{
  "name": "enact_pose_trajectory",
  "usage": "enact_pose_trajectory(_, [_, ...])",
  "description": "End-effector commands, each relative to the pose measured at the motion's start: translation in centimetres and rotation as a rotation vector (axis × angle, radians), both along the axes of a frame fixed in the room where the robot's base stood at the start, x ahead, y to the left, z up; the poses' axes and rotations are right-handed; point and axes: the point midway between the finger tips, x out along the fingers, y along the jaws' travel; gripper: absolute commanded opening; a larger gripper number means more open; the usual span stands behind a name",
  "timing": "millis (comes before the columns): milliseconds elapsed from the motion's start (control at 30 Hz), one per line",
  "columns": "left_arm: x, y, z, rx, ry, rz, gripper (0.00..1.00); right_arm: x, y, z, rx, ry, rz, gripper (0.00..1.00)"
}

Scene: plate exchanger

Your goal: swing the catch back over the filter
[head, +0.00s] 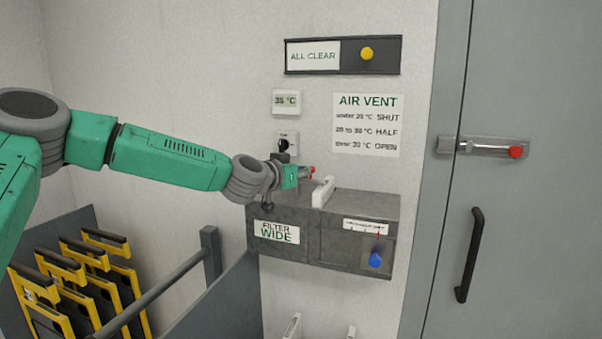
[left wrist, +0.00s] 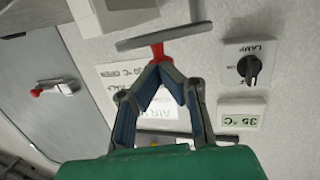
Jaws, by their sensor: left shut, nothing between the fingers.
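A white filter (head: 323,192) stands upright in the top of the grey box (head: 350,205) labelled FILTER WIDE. A small red-tipped catch (head: 310,169) shows just left of and above the filter. In the left wrist view the red piece (left wrist: 158,51) sits under a thin grey bar (left wrist: 180,38). My left gripper (head: 301,173) is above the box, next to the red tip. In the left wrist view its fingertips (left wrist: 160,67) meet right at the red piece, with nothing held between them. I cannot tell whether they touch it. My right gripper is in neither view.
A lamp knob (head: 283,144) and a 35 °C display (head: 286,101) are on the wall close behind the gripper. A blue knob (head: 375,260) is on the box front. A grey door (head: 530,220) is at right. Yellow-framed plates (head: 90,285) stand lower left.

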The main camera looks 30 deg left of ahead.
Motion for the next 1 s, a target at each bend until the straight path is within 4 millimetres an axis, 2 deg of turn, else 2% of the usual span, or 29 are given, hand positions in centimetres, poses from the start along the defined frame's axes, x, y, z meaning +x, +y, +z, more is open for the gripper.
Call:
enact_pose_trajectory(233, [0.3,0.5,-0.2,-0.005,0.005,0.037,0.00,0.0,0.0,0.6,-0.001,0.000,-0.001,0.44])
enact_pose_trajectory(500, [1.2,-0.1,-0.1,0.000,0.003,0.214,0.00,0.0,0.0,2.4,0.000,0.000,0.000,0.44])
enact_pose_trajectory(767, [2.2,-0.9,-0.1,-0.002,0.000,0.224,0.00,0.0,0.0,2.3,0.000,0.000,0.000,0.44])
enact_pose_trajectory(1000, [2.3,-0.7,-0.3,-0.006,0.001,0.225,0.00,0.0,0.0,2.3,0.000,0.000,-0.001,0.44])
